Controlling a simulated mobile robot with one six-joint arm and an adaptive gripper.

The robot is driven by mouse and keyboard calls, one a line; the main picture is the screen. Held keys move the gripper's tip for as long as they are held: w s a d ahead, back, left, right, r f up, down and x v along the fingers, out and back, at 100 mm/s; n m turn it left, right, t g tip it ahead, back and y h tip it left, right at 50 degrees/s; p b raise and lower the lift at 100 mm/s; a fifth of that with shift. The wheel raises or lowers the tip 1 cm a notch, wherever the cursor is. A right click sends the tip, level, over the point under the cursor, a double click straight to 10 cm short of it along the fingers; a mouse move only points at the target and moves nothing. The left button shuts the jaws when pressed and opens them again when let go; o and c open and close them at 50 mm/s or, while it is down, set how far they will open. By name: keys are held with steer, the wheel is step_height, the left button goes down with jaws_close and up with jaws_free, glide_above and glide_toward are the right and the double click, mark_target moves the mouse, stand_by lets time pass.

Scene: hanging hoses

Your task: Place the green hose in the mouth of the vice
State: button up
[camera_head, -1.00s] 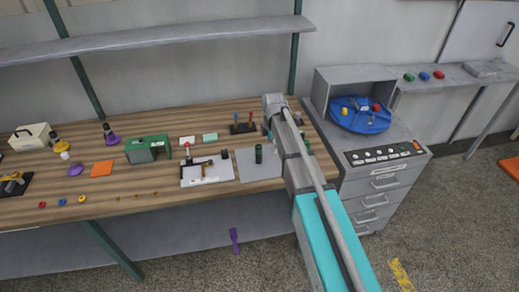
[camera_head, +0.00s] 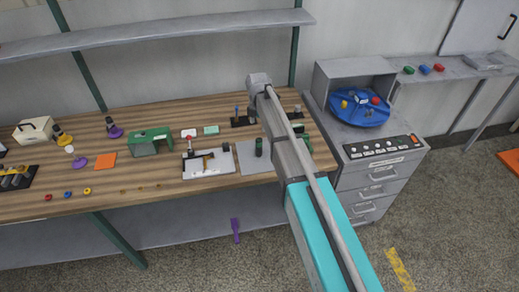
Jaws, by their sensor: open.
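A dark green upright cylinder (camera_head: 259,147) stands on a grey plate (camera_head: 246,160) toward the right end of the wooden bench. I cannot tell whether it belongs to the vice or is something else. Another green part (camera_head: 304,146) shows just right of my arm, mostly hidden behind it, and I cannot tell if it is the vice. No green hose can be made out clearly. My arm reaches up from the lower right over the bench's right end. Its far joint is above the back of the bench; the gripper fingers are not visible.
A green open box (camera_head: 148,142), a white board with a black-and-brown tool (camera_head: 207,163) and small coloured rings stand on the bench. A grey drawer cabinet (camera_head: 372,150) with a blue dish (camera_head: 359,112) is at right. A purple object (camera_head: 235,230) is below the bench's front edge.

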mark_target(259, 147)
steer(key=shift+f+b, duration=4.05)
steer(key=shift+f, duration=0.1)
steer(key=shift+f, duration=0.15)
steer(key=shift+w+d+f+b, duration=0.1)
steer(key=shift+f+b, duration=1.15)
steer(key=shift+b, duration=0.05)
steer(key=shift+w+d+f+b, duration=0.1)
steer(key=shift+f+b, duration=1.1)
steer(key=shift+b, duration=0.1)
jaws_close()
